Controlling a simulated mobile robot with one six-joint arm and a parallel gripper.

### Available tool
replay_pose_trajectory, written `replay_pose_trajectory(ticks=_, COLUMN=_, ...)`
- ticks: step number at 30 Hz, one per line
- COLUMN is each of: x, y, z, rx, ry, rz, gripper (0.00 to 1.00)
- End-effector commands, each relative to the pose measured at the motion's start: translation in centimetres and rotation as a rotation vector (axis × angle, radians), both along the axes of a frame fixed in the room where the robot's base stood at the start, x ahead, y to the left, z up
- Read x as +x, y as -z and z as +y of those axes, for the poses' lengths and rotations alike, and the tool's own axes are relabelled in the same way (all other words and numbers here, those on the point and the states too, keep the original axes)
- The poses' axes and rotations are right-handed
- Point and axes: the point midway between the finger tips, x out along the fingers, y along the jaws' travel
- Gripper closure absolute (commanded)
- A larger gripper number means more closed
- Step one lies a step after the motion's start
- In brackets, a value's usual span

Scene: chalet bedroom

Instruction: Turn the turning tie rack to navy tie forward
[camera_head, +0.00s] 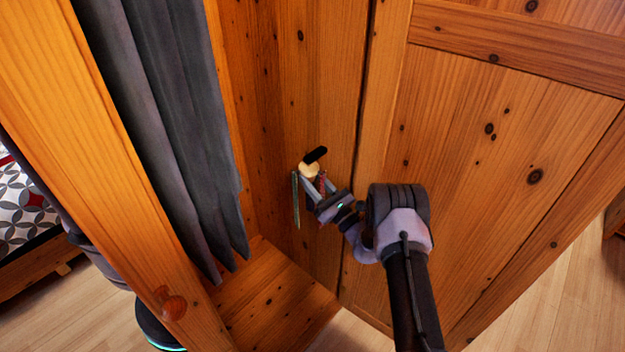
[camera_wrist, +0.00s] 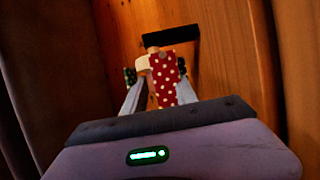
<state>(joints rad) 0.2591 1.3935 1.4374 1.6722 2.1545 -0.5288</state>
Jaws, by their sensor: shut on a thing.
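The turning tie rack (camera_head: 309,169) is on the wooden inner wall of the wardrobe, with a pale round head and a short black bar. In the wrist view the black bar (camera_wrist: 170,38) stands above a red tie with white dots (camera_wrist: 164,78) facing the camera. A dark green patterned tie (camera_wrist: 129,75) shows at the left; it hangs as a thin green strip (camera_head: 296,200) in the head view. I cannot make out a navy tie. My gripper (camera_head: 316,184) is at the rack, its fingers either side of the head, shut on it. The exact contact is partly hidden by the red tie.
Long grey garments (camera_head: 170,110) hang on the left inside the wardrobe. A wooden door panel (camera_head: 480,170) rises close on the right of my arm. Bare floor (camera_head: 550,300) shows at lower right.

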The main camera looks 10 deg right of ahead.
Motion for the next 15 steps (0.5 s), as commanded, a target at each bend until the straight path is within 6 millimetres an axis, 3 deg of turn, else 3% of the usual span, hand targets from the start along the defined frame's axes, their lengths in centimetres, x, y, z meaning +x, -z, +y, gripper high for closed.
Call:
replay_pose_trajectory(ticks=5, x=0.07, y=-0.17, z=0.0, rx=0.001, ry=0.001, rz=-0.003, gripper=1.0)
replay_pose_trajectory(ticks=6, x=0.07, y=-0.17, z=0.0, rx=0.001, ry=0.001, rz=-0.003, gripper=0.58)
replay_pose_trajectory(ticks=8, x=0.05, y=-0.14, z=0.01, rx=0.001, ry=0.001, rz=-0.003, gripper=0.46)
replay_pose_trajectory(ticks=15, x=0.04, y=-0.07, z=0.01, rx=0.001, ry=0.001, rz=-0.002, gripper=0.45)
